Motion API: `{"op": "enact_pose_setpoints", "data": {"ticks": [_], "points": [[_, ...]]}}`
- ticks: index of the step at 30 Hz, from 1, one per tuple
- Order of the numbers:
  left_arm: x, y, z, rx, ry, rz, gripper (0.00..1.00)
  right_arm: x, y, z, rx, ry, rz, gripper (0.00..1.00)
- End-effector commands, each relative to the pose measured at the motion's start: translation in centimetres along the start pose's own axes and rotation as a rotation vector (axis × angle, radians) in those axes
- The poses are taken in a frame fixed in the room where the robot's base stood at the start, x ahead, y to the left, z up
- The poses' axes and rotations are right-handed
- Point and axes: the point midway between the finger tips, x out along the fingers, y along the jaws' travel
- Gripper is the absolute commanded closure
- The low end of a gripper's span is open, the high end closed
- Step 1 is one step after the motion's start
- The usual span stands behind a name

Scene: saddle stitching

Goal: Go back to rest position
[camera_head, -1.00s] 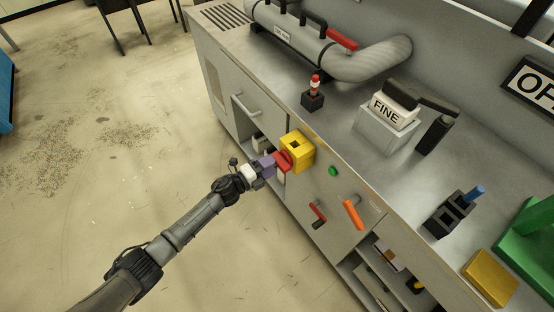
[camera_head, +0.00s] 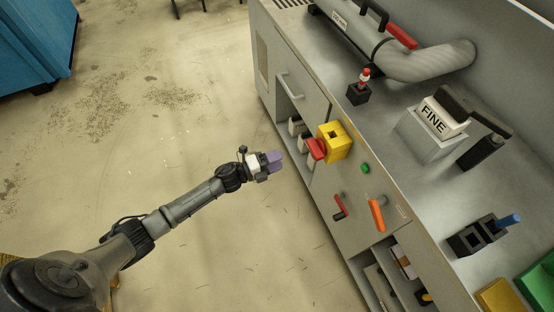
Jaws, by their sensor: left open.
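My left gripper (camera_head: 274,160) is open and empty, held over the bare floor to the left of the workbench (camera_head: 290,62). A gap of floor shows between its purple fingers and the red button (camera_head: 317,149) on the yellow box (camera_head: 335,142). The yellow box sits on the bench's front face. My left arm stretches in from the lower left. My right gripper does not show.
On the bench front are a green button (camera_head: 365,168), a red handle (camera_head: 340,206) and an orange handle (camera_head: 377,215). A grey pipe (camera_head: 430,62) and a block marked FINE (camera_head: 434,118) stand on top. A blue cabinet (camera_head: 38,40) is at upper left. Open floor lies around the arm.

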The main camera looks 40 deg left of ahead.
Motion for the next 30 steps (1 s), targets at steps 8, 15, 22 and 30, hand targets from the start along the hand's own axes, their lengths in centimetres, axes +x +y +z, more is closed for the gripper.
{"op": "enact_pose_setpoints", "data": {"ticks": [8,15,22,30], "points": [[0.0,0.0,0.0,0.000,0.000,0.000,0.49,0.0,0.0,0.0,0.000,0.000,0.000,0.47],[-0.1,0.9,1.7,-0.090,-0.105,0.054,0.49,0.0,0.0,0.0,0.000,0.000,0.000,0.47],[-1.7,2.6,6.8,-0.316,-0.524,0.180,0.49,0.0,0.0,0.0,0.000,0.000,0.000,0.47],[-3.8,-1.6,7.3,-0.659,-0.951,0.198,0.49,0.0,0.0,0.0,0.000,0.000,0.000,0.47]]}}
